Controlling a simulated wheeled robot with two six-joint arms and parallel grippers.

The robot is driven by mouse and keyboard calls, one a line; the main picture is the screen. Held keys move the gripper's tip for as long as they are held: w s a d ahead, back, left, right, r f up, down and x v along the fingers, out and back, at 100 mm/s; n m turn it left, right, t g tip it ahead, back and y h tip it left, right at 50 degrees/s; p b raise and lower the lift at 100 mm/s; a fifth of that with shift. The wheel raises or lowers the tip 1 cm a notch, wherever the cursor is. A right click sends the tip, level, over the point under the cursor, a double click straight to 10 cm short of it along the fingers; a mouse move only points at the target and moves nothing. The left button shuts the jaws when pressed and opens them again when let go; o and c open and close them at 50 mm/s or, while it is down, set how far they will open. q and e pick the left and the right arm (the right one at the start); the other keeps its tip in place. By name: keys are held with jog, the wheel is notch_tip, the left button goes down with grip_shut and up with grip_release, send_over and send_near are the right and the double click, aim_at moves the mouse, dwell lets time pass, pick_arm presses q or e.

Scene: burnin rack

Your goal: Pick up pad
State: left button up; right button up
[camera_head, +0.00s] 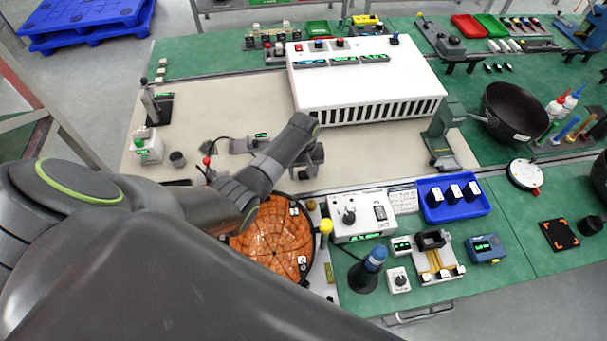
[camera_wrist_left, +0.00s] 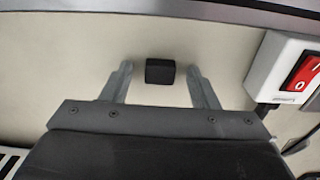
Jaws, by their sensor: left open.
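The pad shows as a small black block (camera_wrist_left: 160,72) on the beige surface in the left wrist view. My left gripper (camera_wrist_left: 160,88) is open, with its two grey fingers apart, one on either side of the block in the picture. A gap shows between the block and each finger. I cannot tell how far the fingertips are above the surface. In the head view my left gripper (camera_head: 305,170) is over the beige mat (camera_head: 345,160), in front of the white vented box. The pad is hidden there behind the gripper. My right gripper is not in view.
The white vented box (camera_head: 365,78) stands behind the gripper. An orange round plate (camera_head: 272,240) and a white control box (camera_head: 362,218) are in front. A white unit with a red switch (camera_wrist_left: 300,80) is close at the right in the wrist view.

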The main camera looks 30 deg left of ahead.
pick_arm(q)
jog(key=shift+c, duration=0.3)
jog(key=c, duration=1)
jog(key=shift+r, duration=0.2)
